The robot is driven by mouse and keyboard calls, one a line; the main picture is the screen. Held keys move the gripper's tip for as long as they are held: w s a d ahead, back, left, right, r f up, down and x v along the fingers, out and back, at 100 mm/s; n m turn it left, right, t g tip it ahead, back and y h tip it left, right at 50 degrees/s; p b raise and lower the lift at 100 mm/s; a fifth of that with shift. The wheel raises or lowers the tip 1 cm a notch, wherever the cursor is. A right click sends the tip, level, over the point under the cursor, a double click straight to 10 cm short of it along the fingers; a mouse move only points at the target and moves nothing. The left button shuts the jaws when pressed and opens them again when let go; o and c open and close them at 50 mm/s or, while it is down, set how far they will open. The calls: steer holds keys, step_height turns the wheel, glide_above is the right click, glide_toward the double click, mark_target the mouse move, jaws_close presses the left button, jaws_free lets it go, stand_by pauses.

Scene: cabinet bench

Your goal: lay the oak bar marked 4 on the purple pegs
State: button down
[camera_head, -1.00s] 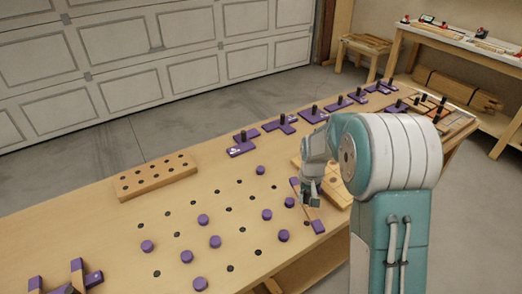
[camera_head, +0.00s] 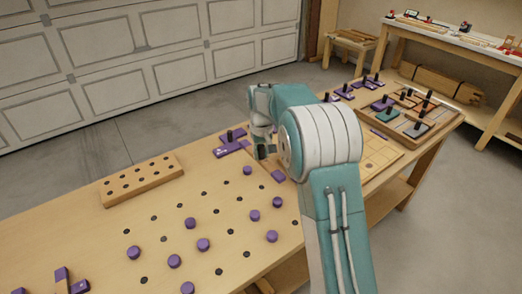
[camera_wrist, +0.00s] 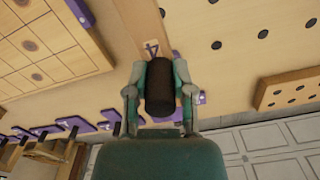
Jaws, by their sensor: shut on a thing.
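My gripper (camera_wrist: 158,100) is shut on the dark round knob (camera_wrist: 160,85) of the oak bar (camera_wrist: 146,22). A "4" mark shows on the bar close to the knob in the wrist view. In the head view my gripper (camera_head: 263,150) is over the far side of the bench, and a purple part (camera_head: 278,176) shows just below it; most of the bar is hidden there. Several purple pegs stand left of and nearer than my gripper, among them one close by (camera_head: 247,170), one in the middle (camera_head: 203,245) and one at the right (camera_head: 271,236).
Dark holes dot the bench top (camera_head: 110,225). A drilled oak block (camera_head: 142,180) lies at the back left. A purple knobbed piece (camera_head: 231,144) lies just behind my gripper. A square-marked board (camera_head: 372,152) and a tray of knobbed pieces (camera_head: 408,122) are to the right.

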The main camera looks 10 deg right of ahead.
steer(key=shift+f, duration=0.5)
steer(key=shift+f, duration=0.1)
step_height(320, 180, down, 7)
stand_by(0.6)
steer(key=shift+s+d+f, duration=0.1)
steer(key=shift+s+f, duration=0.05)
steer(key=shift+f, duration=0.95)
stand_by(2.8)
steer(key=shift+c, duration=2)
jaws_free()
steer(key=o, duration=0.4)
